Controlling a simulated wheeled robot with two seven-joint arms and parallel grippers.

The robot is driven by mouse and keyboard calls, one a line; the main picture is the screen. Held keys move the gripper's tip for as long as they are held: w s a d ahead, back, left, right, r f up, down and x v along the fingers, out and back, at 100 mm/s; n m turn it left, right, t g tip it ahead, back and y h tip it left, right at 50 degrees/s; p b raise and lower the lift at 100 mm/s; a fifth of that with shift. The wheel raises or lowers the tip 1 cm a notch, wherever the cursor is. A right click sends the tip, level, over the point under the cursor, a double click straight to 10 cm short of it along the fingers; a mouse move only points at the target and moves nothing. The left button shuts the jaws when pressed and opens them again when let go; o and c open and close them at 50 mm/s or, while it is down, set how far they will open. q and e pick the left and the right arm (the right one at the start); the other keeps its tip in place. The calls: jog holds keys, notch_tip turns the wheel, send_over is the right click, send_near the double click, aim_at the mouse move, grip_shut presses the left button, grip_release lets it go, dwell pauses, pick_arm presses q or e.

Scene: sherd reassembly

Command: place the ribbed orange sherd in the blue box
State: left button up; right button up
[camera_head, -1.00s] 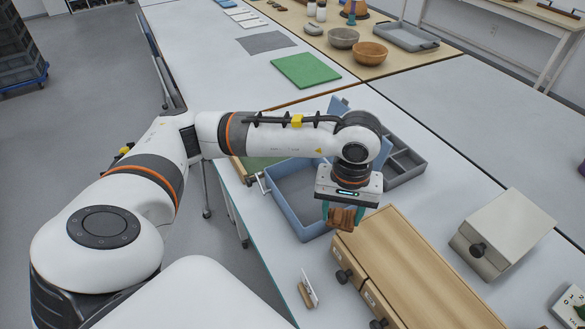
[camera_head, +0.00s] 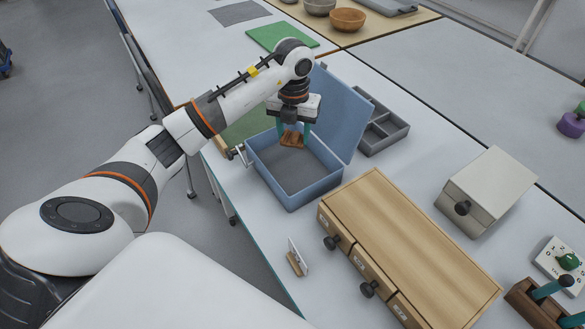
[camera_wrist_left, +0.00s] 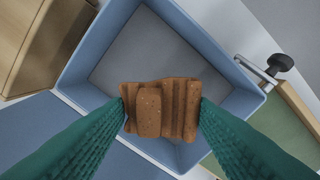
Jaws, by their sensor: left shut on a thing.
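The ribbed orange sherd (camera_head: 292,139) is between the teal fingers of my left gripper (camera_head: 292,135), which is shut on it. In the left wrist view the sherd (camera_wrist_left: 160,108) shows its ridges, with a gripper finger pressed on each side. The blue box (camera_head: 318,182) stands open on the table with its lid raised at the back right. Its grey floor is bare where it shows. The sherd is held over the box opening, toward its far side; its exact height is hard to tell. My right gripper is not in view.
A wooden drawer cabinet (camera_head: 400,245) stands right of the box, near the front. A grey divided tray (camera_head: 382,128) lies behind the lid. A cream box with a dark knob (camera_head: 487,188) is farther right. A clamp (camera_head: 237,152) and green board (camera_head: 250,125) adjoin the box's left side.

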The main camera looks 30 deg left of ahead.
pick_arm(q)
jog(key=shift+a+f+n, duration=0.2)
jog(key=shift+n, duration=0.2)
send_over(292, 168)
notch_tip(292, 168, down, 5)
jog(key=shift+f, duration=0.15)
notch_tip(292, 168, down, 4)
jog(key=shift+f+p, duration=0.2)
jog(key=shift+p, duration=0.1)
jog(key=shift+f, duration=0.1)
jog(key=shift+f, duration=0.1)
jog(key=o, duration=1)
